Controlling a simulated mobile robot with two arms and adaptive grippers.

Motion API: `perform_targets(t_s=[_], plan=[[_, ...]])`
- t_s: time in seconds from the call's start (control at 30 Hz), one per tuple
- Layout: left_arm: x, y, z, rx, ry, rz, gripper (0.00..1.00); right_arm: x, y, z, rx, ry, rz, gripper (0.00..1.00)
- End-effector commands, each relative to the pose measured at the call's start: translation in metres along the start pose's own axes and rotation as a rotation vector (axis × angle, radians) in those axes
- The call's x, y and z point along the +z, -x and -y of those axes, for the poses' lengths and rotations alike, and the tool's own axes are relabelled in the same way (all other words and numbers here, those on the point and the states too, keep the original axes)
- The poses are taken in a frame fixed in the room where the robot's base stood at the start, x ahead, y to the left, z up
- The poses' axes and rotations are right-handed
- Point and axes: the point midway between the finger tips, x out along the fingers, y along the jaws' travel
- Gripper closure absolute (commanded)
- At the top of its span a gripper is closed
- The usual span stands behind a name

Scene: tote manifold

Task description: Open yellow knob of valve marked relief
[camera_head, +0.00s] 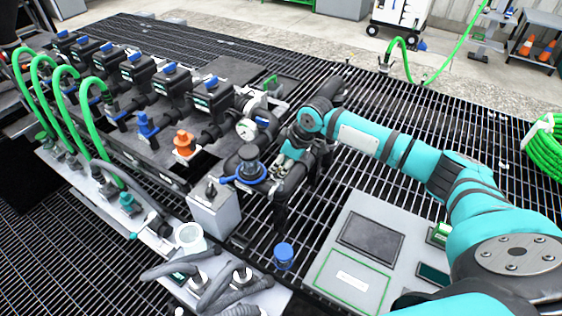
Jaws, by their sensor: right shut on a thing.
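My right arm comes in from the right, and its right gripper (289,157) is at the near right end of the black manifold (215,133). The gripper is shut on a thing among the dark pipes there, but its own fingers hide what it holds. I cannot make out a yellow knob or a relief label. A round gauge (246,129) and a blue ring-shaped handle (244,180) are just left of the gripper. An orange knob (184,141) and a blue knob (147,124) stand farther left. My left gripper is not in view.
Green hoses (98,120) arch over the left side. A grey panel (357,250) lies on the black grating in front, with a blue cap (284,255) beside it. Grey hoses (222,288) lie at the bottom. Open grating (400,105) lies behind my arm.

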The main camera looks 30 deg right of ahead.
Motion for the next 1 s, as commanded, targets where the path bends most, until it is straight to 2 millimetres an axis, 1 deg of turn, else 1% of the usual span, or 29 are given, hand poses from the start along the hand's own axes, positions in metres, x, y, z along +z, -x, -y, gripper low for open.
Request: perform_targets(t_s=[0.03, 0.1, 0.37, 0.67, 1.0], plan=[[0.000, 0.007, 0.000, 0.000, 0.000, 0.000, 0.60, 0.000, 0.001, 0.001, -0.020, 0.034, 0.004, 1.00], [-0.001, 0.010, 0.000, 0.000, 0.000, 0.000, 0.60, 0.000, 0.000, 0.001, -0.046, 0.091, 0.003, 1.00], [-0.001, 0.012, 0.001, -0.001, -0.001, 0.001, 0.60, 0.001, -0.003, 0.000, -0.141, 0.319, 0.003, 1.00], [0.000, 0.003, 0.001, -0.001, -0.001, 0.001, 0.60, 0.001, -0.005, 0.000, -0.252, 0.585, 0.003, 1.00], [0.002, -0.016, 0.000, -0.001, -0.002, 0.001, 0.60, 0.000, -0.007, -0.001, -0.376, 0.884, 0.002, 1.00]])
